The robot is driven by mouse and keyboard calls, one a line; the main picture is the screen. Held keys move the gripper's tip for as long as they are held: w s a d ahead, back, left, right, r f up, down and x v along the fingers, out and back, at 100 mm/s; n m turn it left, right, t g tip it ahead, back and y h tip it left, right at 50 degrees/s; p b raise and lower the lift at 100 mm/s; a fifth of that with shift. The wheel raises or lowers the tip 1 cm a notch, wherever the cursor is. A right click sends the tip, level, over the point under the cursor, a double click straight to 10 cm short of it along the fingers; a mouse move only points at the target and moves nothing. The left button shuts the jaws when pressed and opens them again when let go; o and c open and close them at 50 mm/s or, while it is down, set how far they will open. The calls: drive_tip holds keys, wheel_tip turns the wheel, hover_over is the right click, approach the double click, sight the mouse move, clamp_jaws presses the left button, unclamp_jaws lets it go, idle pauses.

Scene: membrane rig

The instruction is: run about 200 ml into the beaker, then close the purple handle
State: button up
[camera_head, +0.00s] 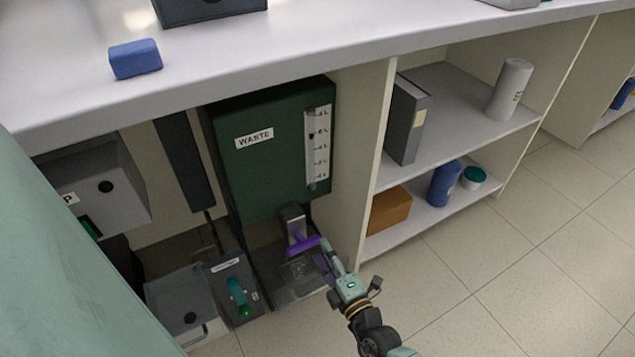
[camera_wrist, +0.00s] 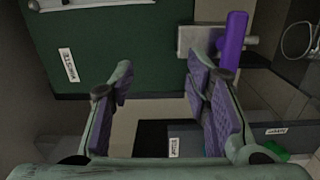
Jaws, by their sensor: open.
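The purple handle (camera_head: 303,246) sits on a grey valve body (camera_head: 292,220) low on the front of the green waste tank (camera_head: 265,180). It points roughly sideways. In the wrist view the purple handle (camera_wrist: 234,42) is at the upper right, beside the right finger and outside the gap between the fingers. My gripper (camera_head: 330,262) is open, close to the handle's right end; whether it touches cannot be told. The wrist view shows my gripper (camera_wrist: 163,98) with nothing between its purple pads. A clear glass rim, apparently the beaker (camera_wrist: 299,40), shows at the right edge; its liquid level cannot be read.
A sight gauge (camera_head: 318,148) runs down the tank front. A panel with a green-teal handle (camera_head: 238,292) stands left of the valve. A cabinet wall (camera_head: 362,160) and shelves with a binder (camera_head: 407,120) are to the right. The worktop (camera_head: 250,60) overhangs. Floor (camera_head: 480,270) is clear at right.

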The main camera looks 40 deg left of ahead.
drive_tip(key=n+b, duration=0.1)
drive_tip(key=b, duration=0.8)
approach(306, 248)
drive_tip(key=shift+g, duration=0.4)
drive_tip(key=p+x, duration=0.2)
drive_tip(key=x, duration=0.5)
drive_tip(key=shift+w+a, duration=0.2)
drive_tip(key=shift+a, duration=0.05)
drive_tip(key=shift+x, duration=0.85)
drive_tip(key=shift+r, duration=0.1)
drive_tip(key=shift+c, duration=0.5)
clamp_jaws()
